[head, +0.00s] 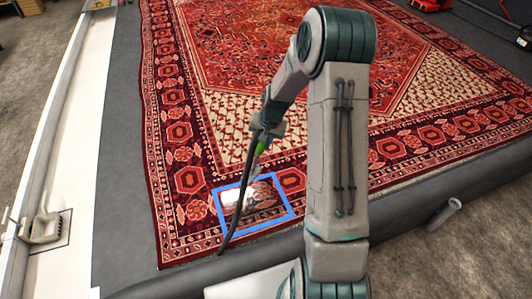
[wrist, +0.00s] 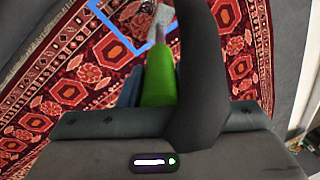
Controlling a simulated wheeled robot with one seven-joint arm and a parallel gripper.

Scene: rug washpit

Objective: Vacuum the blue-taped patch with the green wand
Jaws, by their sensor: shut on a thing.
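The blue-taped patch (head: 253,203) is a square outlined in blue tape near the front edge of the red patterned rug. A bright whitish area (head: 231,197) lies in its left part. A corner of the blue tape (wrist: 118,47) shows at the top of the wrist view. The green wand (head: 261,147) is in my gripper (head: 263,134), which is shut on it. In the wrist view the wand (wrist: 158,82) points away towards the patch, with a pale end (wrist: 152,28). I cannot tell whether that end touches the rug.
A black hose (head: 240,192) hangs from the wand across the patch and hides part of it; it also fills the middle right of the wrist view (wrist: 207,80). A grey pipe (head: 444,214) lies at right. A pale ledge with a drain fitting (head: 45,229) runs along the left.

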